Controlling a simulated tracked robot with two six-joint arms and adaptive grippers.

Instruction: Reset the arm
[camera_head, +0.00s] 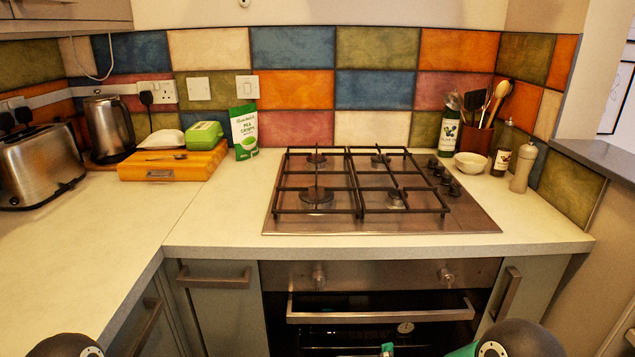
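The task names no object, only my arms. A dark rounded joint of my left arm shows at the bottom left edge, and a larger one of my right arm at the bottom right. Both are cut off by the lower edge of the picture. Neither gripper's fingers can be seen. A small teal piece shows at the bottom edge in front of the oven; I cannot tell which part it is.
A gas hob (375,190) sits in the pale worktop (215,215), above an oven with a bar handle (380,316). A toaster (42,165), kettle (109,128), wooden box (172,162) and green packet (243,132) stand left. A bowl (470,163), bottles and utensil holder stand right.

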